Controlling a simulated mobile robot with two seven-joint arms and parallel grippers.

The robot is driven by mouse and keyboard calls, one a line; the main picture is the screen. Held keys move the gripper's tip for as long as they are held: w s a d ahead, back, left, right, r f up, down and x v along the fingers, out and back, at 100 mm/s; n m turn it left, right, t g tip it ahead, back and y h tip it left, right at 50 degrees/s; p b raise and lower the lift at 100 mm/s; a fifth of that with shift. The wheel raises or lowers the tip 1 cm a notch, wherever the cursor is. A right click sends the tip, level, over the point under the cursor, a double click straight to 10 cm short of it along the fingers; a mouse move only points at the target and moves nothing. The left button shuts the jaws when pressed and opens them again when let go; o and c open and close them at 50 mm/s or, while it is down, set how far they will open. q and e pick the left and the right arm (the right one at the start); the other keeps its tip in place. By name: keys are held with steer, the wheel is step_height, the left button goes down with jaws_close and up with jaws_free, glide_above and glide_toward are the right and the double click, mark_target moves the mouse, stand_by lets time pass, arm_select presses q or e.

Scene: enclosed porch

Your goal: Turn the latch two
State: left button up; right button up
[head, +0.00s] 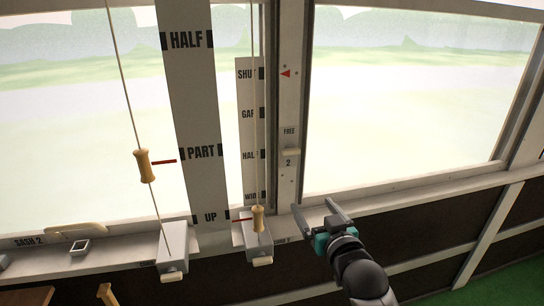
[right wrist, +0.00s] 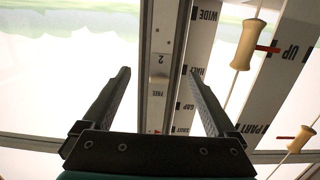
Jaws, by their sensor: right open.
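Latch two is a small cream lever (head: 290,152) on the pale post between the two windows. It lies about level, between the word FREE above it and the number 2 below it. My right gripper (head: 316,211) is open and empty, below and to the right of the latch and apart from it. In the right wrist view, which is turned upside down, the open fingers (right wrist: 159,72) frame the post (right wrist: 157,110) with its 2 and FREE labels. The latch is small and hard to make out there. My left gripper is not in view.
Two cords with wooden toggles (head: 143,166) (head: 258,219) hang left of the post, beside scale boards (head: 203,115) (head: 251,130). Grey cleat boxes (head: 173,247) sit on the sill below. The window on the right (head: 420,100) has clear space before it.

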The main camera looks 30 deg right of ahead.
steer(key=t, duration=0.1)
glide_toward(292, 152)
steer(key=b+x, duration=0.1)
steer(key=x, duration=0.8)
steer(key=shift+w+d, duration=0.1)
steer(key=shift+w, duration=0.1)
steer(key=c, duration=1.4)
